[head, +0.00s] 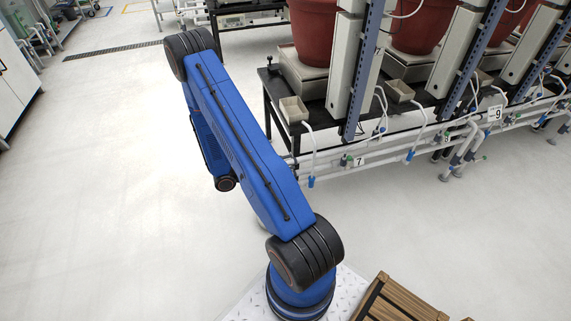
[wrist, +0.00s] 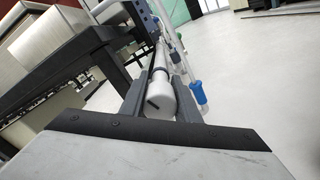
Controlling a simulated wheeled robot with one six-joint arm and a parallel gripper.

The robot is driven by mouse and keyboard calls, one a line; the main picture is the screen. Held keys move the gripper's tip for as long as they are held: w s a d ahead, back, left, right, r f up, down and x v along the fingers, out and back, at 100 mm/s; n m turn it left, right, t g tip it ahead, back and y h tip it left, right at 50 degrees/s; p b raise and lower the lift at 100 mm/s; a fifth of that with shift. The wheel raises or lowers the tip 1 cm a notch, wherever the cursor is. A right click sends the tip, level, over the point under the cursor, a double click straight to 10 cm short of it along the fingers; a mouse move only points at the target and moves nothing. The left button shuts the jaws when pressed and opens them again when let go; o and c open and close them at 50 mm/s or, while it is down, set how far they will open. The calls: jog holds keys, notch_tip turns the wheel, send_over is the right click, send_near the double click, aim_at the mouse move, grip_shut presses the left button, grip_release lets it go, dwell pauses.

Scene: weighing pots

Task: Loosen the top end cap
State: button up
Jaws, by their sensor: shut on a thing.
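The white end cap (wrist: 159,98), with a dark slot in its face, sits on the end of a white pipe in the wrist view. My gripper (wrist: 165,84) is shut on it, with one dark finger on each side. I cannot tell from the picture whether the cap has turned. In the head view, white pipes (head: 335,167) run along the front of the bench, and my blue arm hides their left ends and my gripper.
A black-framed bench (head: 284,131) carries red pots (head: 316,33) on scales and grey posts. Blue-ended hose fittings (head: 311,182) hang from the pipes. A wooden crate (head: 400,300) is at the bottom right. The pale floor (head: 90,190) to the left is clear.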

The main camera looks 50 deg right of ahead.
jog(key=n, duration=0.5)
jog(key=shift+n, duration=0.3)
jog(key=n, duration=0.5)
jog(key=shift+n, duration=0.3)
jog(key=n, duration=0.5)
jog(key=shift+n, duration=2.3)
jog(key=o, duration=1)
jog(key=v, duration=1.7)
jog(key=shift+a, duration=0.3)
